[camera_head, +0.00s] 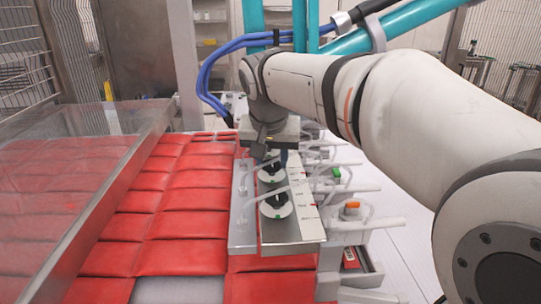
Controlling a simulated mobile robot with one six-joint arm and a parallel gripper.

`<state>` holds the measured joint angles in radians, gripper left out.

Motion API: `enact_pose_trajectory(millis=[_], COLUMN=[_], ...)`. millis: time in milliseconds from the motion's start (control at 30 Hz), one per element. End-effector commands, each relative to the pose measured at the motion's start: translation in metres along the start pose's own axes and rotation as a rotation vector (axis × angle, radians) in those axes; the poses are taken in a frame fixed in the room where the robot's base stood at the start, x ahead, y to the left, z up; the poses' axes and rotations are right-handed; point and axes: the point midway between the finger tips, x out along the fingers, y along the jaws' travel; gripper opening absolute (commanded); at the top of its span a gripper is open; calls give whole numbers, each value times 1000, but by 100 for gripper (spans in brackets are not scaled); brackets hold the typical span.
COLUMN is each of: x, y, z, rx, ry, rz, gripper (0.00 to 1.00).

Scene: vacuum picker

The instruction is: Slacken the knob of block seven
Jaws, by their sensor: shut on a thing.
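A long metal bar (242,228) carries a row of black knobs on round pale dials. My gripper (270,155) points down over the bar just beyond these two knobs. It is shut on a knob farther along the row, which its own body mostly hides. The block labels are too small to read, so I cannot tell which block is number seven.
Clear tubes and fittings with a green cap (336,172) and an orange cap (351,204) line the bar's right side. Red cushioned packs (187,225) lie to the left. A clear guard with a metal edge (85,225) stands farther left. Blue hoses (213,65) hang behind my wrist.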

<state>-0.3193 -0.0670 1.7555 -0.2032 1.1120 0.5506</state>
Motion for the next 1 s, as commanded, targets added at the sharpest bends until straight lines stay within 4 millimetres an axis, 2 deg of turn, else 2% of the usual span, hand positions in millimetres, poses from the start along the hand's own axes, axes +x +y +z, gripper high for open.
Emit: enact_pose_trajectory(millis=[267, 1000], x=[-1, 2], y=[3, 8], z=[-1, -4], rx=[-162, -804], ry=[2, 2], rz=[-68, -336], gripper=[14, 14])
